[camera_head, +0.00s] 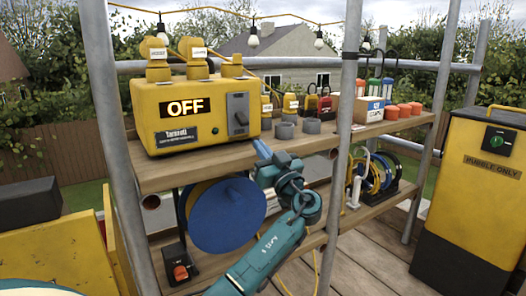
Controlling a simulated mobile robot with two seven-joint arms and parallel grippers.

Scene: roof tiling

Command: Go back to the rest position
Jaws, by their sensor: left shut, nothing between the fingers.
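My left arm (268,252) comes up from the bottom of the head view in front of the shelf rack. My left gripper (261,148) is at its upper end, by the front edge of the upper shelf (350,137), just right of and below the yellow power box. It is small in the picture; it looks shut and empty. Whether it touches the shelf edge I cannot tell. My right gripper is not in view.
The yellow box (190,112) reading OFF stands on the upper shelf, with grey rings (284,130) and orange pieces (404,112) to its right. A blue reel (228,214) hangs below. Metal poles (344,110) stand close by. A yellow bin (475,190) is at right.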

